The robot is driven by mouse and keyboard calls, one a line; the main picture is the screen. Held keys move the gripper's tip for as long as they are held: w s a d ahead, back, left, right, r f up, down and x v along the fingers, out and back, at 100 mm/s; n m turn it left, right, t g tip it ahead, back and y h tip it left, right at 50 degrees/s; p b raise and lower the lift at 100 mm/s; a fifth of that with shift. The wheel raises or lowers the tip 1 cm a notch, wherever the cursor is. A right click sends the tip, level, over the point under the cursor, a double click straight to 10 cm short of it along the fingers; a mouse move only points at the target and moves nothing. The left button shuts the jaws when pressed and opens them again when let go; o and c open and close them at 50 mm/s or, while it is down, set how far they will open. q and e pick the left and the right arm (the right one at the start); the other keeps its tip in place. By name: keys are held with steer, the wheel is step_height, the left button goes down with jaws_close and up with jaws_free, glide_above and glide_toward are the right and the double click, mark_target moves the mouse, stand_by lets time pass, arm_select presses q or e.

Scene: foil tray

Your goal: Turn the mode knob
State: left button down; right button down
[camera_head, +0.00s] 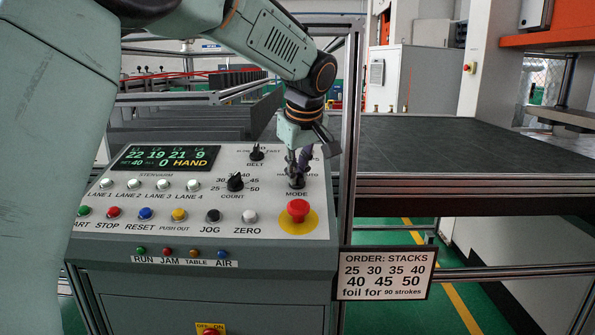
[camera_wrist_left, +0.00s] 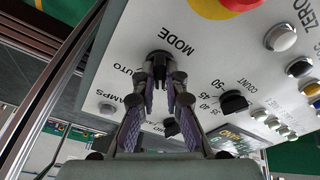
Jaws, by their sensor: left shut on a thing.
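The mode knob (camera_head: 296,182) is a small black knob above the MODE label at the right of the sloped control panel (camera_head: 120,220). My left gripper (camera_head: 298,168) comes down over it from above, and its fingers hide most of the knob. In the left wrist view the two purple-padded fingers of my left gripper (camera_wrist_left: 163,76) converge at the black mode knob (camera_wrist_left: 158,58), shut on it. The labels beside it are partly covered, so its exact pointing direction is hard to tell. My right gripper is not in view.
A red emergency stop (camera_head: 298,208) on a yellow disc sits just below the mode knob. The belt knob (camera_head: 257,152) and count knob (camera_head: 236,182) are to its left. A metal frame post (camera_head: 350,130) stands close on the right, and an order sign (camera_head: 387,273) hangs below.

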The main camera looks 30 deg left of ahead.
arm_select(q)
steer(key=c, duration=1.4)
jaws_free()
steer(key=shift+r, duration=0.15)
steer(key=v, duration=1.2)
